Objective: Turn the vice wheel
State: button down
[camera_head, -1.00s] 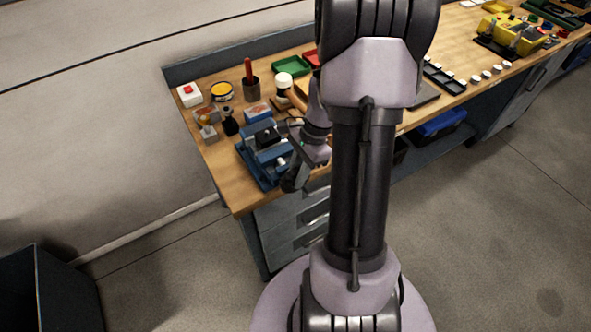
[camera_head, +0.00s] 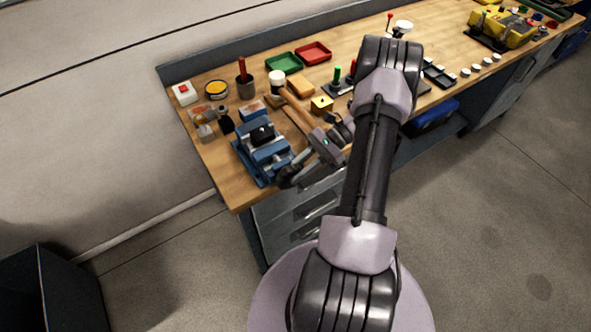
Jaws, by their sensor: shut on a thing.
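The blue vice (camera_head: 258,146) stands at the near left corner of the wooden bench, with a dark part between its jaws. The dark vice wheel (camera_head: 287,181) is at its near right end, over the bench's front edge. My gripper (camera_head: 296,176) reaches in from the right and is shut at the wheel's rim. The fingers and the wheel are both dark and small here, so the exact contact is hard to see. The wheel's turn angle cannot be told.
A long wooden handle (camera_head: 297,106) lies behind my wrist. A red-handled tool in a dark cup (camera_head: 246,85), a yellow tin (camera_head: 216,89), green (camera_head: 284,62) and red (camera_head: 313,53) trays stand farther back. Drawers (camera_head: 299,214) sit below the bench front.

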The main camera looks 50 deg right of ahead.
jog(key=shift+f+y, duration=0.15)
jog(key=shift+y, duration=0.45)
jog(key=c, duration=1.5)
grip_release()
